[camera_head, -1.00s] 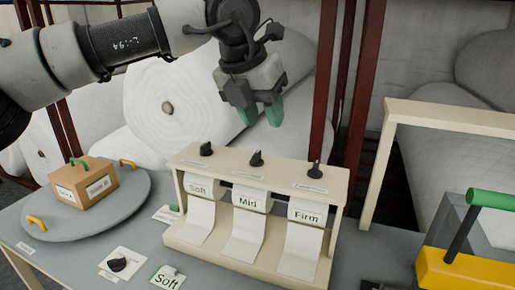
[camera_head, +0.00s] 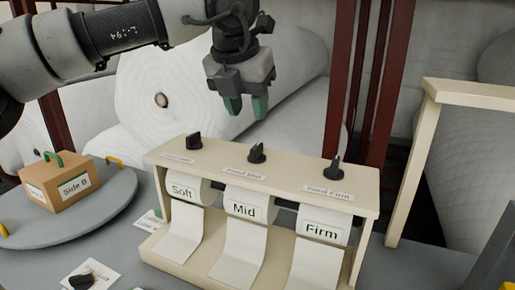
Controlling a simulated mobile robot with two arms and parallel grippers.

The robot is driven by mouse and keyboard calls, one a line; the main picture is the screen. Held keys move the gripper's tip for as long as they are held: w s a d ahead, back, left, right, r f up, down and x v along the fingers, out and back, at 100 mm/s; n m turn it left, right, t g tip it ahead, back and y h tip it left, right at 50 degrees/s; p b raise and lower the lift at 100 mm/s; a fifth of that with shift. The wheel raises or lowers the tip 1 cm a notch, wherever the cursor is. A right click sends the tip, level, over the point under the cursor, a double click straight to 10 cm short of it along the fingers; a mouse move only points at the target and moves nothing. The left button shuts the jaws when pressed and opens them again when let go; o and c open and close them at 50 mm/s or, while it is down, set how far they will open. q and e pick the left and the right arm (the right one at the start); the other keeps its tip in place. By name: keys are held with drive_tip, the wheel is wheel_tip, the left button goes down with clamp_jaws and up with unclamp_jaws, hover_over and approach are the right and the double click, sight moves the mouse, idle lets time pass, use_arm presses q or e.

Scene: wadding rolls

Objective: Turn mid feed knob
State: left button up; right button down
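The mid feed knob (camera_head: 256,153) is a small black knob on top of the cream dispenser (camera_head: 366,191), in the middle of three. The soft knob (camera_head: 194,141) is to its left and the firm knob (camera_head: 336,167) to its right. Below them hang white strips labelled Soft, Mid (camera_head: 243,209) and Firm. My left gripper (camera_head: 246,108) points down above and slightly behind the mid knob, apart from it. Its two green fingertips have a gap between them, with nothing in it. My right gripper is out of view.
A round grey turntable (camera_head: 95,215) at the left carries a cardboard box (camera_head: 62,182) marked Side B. A loose black knob (camera_head: 82,281) lies on a card at the front left. A cream frame (camera_head: 410,165) stands at the right. Large white rolls fill the background.

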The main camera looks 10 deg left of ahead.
sight(256, 145)
use_arm(q)
drive_tip(key=x, duration=0.9)
drive_tip(key=shift+s+f+p, duration=0.15)
drive_tip(key=shift+p, duration=0.15)
clamp_jaws()
